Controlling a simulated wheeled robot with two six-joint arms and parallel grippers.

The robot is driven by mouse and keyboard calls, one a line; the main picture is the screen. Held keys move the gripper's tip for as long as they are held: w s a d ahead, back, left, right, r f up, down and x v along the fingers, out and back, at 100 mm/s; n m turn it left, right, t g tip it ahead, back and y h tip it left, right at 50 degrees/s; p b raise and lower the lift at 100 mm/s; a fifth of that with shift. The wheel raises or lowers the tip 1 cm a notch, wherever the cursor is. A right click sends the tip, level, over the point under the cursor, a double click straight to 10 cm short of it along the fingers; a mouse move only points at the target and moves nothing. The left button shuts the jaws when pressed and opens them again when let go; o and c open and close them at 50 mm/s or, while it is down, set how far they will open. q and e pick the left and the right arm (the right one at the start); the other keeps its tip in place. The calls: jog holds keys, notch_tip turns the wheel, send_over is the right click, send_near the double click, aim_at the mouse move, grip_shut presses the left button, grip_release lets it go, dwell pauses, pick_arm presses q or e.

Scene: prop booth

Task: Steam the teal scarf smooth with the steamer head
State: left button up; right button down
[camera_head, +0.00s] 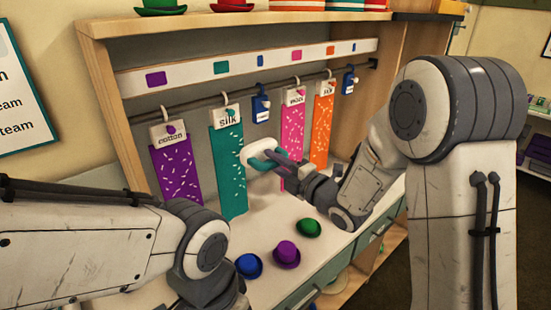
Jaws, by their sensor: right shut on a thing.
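The teal scarf (227,172) hangs from the rail under a white "silk" tag (228,119), with short pale marks across it. My right gripper (270,162) is shut on the steamer head (250,155), a white oval piece with a teal part. The steamer head overlaps the scarf's right edge at mid height; I cannot tell whether it touches the cloth. My left arm enters from the left, low in the view, and its gripper is out of the picture.
A purple scarf (177,175) hangs to the left; pink (292,135) and orange (321,130) scarves hang to the right. Small blue (248,265), purple (286,254) and green (308,228) hats stand on the white counter (258,222).

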aim_at(259, 150)
jog(key=shift+p+x, duration=1.4)
jog(key=shift+x, duration=1.75)
notch_tip(259, 150, down, 19)
jog(key=b, duration=2.1)
jog(key=shift+b, duration=0.3)
dwell(0.9)
